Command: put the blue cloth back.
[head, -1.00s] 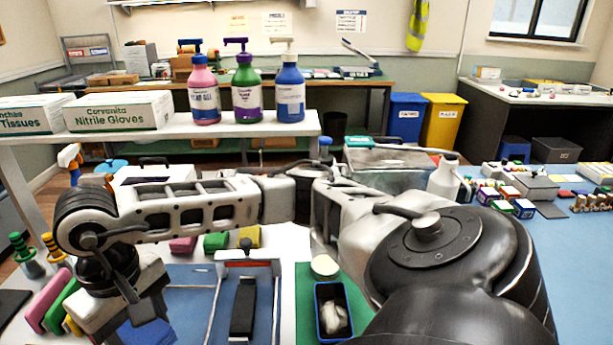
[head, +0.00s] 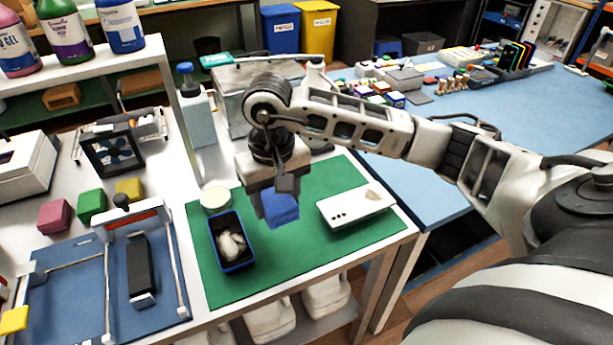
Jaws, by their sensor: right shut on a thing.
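My right gripper (head: 277,190) is shut on the blue cloth (head: 282,209), which hangs below its fingers above the green mat (head: 300,262). The tray holds a crumpled white wad (head: 232,244). My left gripper is out of view.
A round pale tub (head: 215,197) stands behind the tray. A blue fixture with a black bar (head: 139,270) is at the left, with coloured blocks (head: 92,205) behind it. The mat's front is clear.

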